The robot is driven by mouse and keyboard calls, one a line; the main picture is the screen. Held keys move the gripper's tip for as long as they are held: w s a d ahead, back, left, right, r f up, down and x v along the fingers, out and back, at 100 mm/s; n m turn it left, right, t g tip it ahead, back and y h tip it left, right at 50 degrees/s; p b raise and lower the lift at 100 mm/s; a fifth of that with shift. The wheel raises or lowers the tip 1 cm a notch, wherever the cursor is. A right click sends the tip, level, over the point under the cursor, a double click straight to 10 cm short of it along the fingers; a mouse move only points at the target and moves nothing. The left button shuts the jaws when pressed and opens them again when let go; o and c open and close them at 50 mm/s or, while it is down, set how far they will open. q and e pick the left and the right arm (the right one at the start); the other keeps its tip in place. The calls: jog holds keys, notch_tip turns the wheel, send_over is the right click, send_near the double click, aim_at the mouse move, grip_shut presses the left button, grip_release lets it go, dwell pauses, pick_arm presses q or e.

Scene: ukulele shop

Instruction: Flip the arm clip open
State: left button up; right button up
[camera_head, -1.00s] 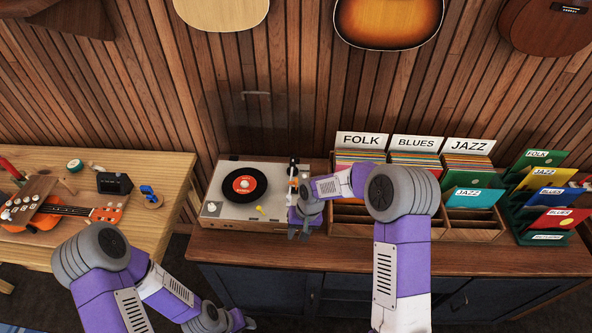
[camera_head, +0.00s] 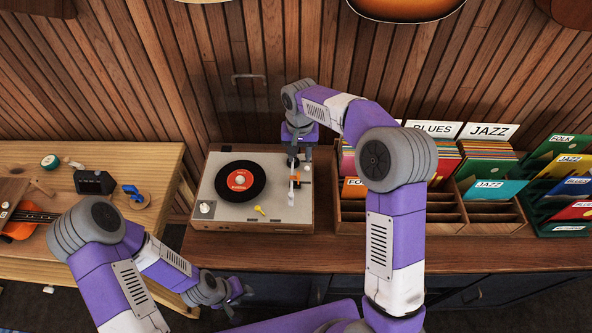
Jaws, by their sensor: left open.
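The record player (camera_head: 222,209) stands on the counter with a black record (camera_head: 240,180) with a red label on it. My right gripper (camera_head: 293,158) points down over the tonearm's rear end, just behind the orange piece. Its fingers are too small to tell whether they are open or touching. My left gripper (camera_head: 238,299) is open and empty, low in front of the counter.
A yellow key-like piece (camera_head: 260,210) lies on the player's front deck. Wooden record bins (camera_head: 480,228) stand to the right, behind my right arm. A workbench (camera_head: 110,157) with a ukulele (camera_head: 28,222) is at the left. The counter front (camera_head: 260,256) is clear.

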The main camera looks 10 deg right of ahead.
aim_at(298, 174)
jog(key=f, duration=0.1)
jog(key=w+f+b, duration=0.1)
jog(key=f, duration=0.1)
jog(key=shift+w, duration=0.15)
jog(key=shift+f+b, duration=0.3)
jog(key=shift+f, duration=0.1)
pick_arm(q)
jog(key=shift+w+f+b, duration=0.2)
jog(key=shift+w+f, duration=0.05)
jog(key=shift+f, duration=0.55)
jog(key=shift+w+f+b, duration=0.15)
jog(key=shift+w+f, duration=0.1)
jog(key=shift+f, duration=0.55)
pick_arm(e)
jog(key=shift+f, duration=3.15)
grip_shut()
